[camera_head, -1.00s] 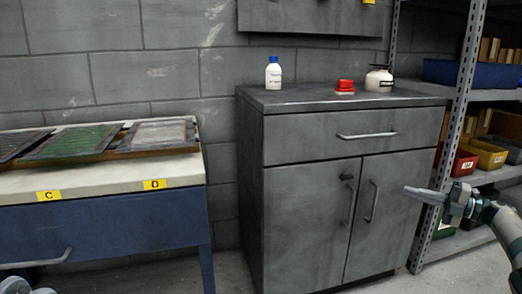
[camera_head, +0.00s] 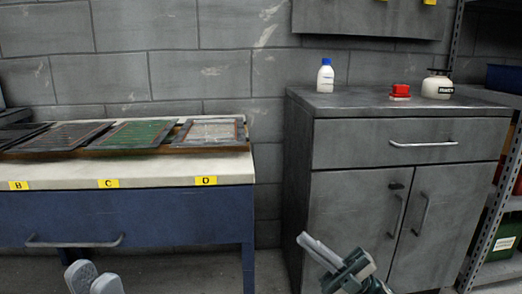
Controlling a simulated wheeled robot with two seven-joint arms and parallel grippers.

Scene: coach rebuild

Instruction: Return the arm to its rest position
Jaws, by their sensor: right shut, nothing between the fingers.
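My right gripper (camera_head: 308,242) is in the lower middle of the head view, in front of the grey cabinet's (camera_head: 356,220) lower left part. Its fingers are together with nothing between them, and they point up and to the left. My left gripper (camera_head: 92,280) shows only at the bottom edge on the left, in front of the blue workbench (camera_head: 150,212). Its two grey finger ends show, but the rest is cut off by the frame. I cannot tell whether it is open or shut.
Several framed panels (camera_head: 140,134) lie on the workbench behind yellow labels. A white bottle (camera_head: 325,78), a red object (camera_head: 400,91) and a white container (camera_head: 437,86) stand on the cabinet. A metal shelf (camera_head: 493,205) with bins is at the right. A floor gap lies between bench and cabinet.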

